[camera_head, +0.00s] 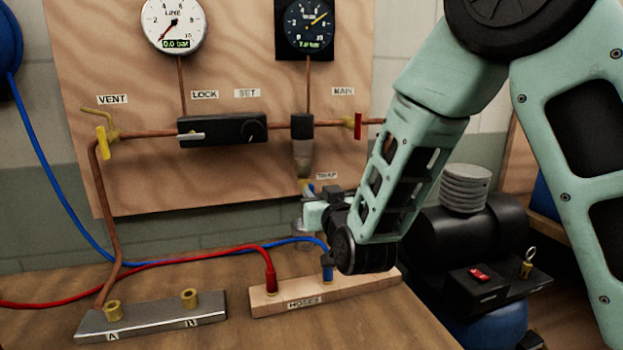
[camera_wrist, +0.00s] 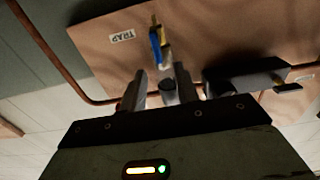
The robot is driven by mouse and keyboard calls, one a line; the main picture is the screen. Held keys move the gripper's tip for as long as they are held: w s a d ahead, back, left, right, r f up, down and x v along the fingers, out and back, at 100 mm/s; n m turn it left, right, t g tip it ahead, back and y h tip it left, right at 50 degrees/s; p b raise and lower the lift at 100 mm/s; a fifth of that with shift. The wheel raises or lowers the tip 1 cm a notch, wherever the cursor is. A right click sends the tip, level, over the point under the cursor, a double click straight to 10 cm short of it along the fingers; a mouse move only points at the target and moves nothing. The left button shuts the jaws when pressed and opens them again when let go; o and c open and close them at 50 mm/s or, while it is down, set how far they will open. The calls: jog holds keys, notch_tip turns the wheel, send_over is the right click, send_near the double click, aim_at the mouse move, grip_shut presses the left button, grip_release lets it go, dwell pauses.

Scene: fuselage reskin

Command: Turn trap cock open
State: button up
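The trap cock is a small brass valve with a blue handle. It shows below the grey trap bowl (camera_head: 303,157) in the head view, where the blue handle (camera_head: 309,188) is small and partly covered by my arm. In the wrist view the blue handle (camera_wrist: 155,49) stands just beyond my fingertips, beside the TRAP label (camera_wrist: 122,36). My gripper (camera_head: 308,226) is just below the cock; in the wrist view its two fingers (camera_wrist: 161,72) are apart. A dark round part shows between them. I cannot tell whether a finger touches the handle.
Copper pipes and a black LOCK/SET unit (camera_head: 222,130) are on the wooden panel, with a yellow vent handle (camera_head: 103,143) and red main handle (camera_head: 358,125). The LINE gauge (camera_head: 174,24) reads 0.0 bar. Below my gripper, the HOSES block (camera_head: 350,294) holds red and blue hoses.

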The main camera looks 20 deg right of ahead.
aim_at(313, 187)
jog(key=w, duration=0.5)
jog(key=shift+w+p, duration=0.35)
jog(key=shift+p, duration=0.05)
grip_shut()
